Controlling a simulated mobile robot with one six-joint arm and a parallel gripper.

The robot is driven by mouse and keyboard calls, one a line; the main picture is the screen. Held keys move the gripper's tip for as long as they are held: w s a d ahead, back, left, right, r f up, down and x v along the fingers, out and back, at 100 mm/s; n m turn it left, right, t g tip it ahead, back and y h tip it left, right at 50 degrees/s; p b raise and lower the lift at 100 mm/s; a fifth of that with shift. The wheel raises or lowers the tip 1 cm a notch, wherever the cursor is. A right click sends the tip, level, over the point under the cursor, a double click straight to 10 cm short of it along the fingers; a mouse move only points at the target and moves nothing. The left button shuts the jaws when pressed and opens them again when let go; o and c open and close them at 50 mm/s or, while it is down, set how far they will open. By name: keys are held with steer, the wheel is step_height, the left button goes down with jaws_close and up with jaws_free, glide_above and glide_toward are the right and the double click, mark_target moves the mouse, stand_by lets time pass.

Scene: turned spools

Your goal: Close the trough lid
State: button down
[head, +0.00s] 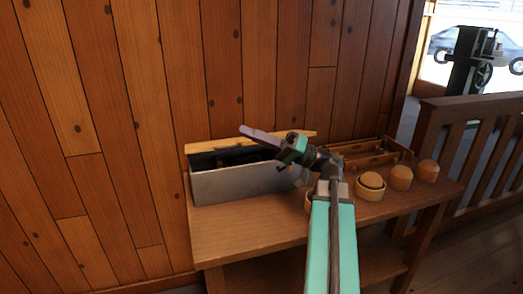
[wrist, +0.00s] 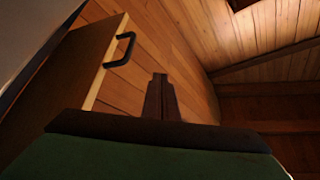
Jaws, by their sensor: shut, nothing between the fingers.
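The grey trough (head: 235,187) stands on the left part of the wooden bench, and its dark inside shows. Its wooden lid (head: 210,146) is open, showing as a pale strip along the back near the wall. In the wrist view the lid (wrist: 70,80) is a brown panel with a pale edge, and a black handle (wrist: 120,48) sits near that edge. My gripper (head: 244,130) is over the trough, in front of the lid strip. In the wrist view its fingers (wrist: 160,85) are together and empty, to the right of the handle and apart from it in the picture.
The bench (head: 240,238) also carries a wooden rack (head: 365,152) at the back right. Several round-topped wooden pieces (head: 400,178) stand along its front right. A plank wall (head: 130,130) rises close behind. A railing (head: 480,110) is at the right. The bench's front left is clear.

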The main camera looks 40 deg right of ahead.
steer(key=s+b, duration=0.1)
steer(key=s+a+b, duration=0.1)
steer(key=s, duration=0.1)
steer(key=s+a+b, duration=0.1)
steer(key=s, duration=0.1)
steer(key=shift+r+b, duration=0.1)
steer(key=shift+b, duration=0.3)
steer(key=shift+s+b, duration=0.2)
steer(key=shift+b, duration=0.35)
steer(key=b, duration=0.2)
steer(key=s+b, duration=0.1)
steer(key=b, duration=0.2)
steer(key=shift+s+a+r, duration=0.1)
steer(key=shift+s+a, duration=0.2)
steer(key=shift+s+a+r+b, duration=0.15)
steer(key=shift+s+a+b, duration=0.2)
steer(key=shift+s+b, duration=0.75)
steer(key=shift+s+a+r+b, duration=0.1)
steer(key=shift+s+a+b, duration=0.4)
steer(key=shift+b, duration=0.95)
steer(key=shift+s+a+r+b, duration=0.15)
steer(key=shift+s+a+b, duration=0.05)
steer(key=shift+s+b, duration=0.95)
steer(key=shift+w, duration=0.1)
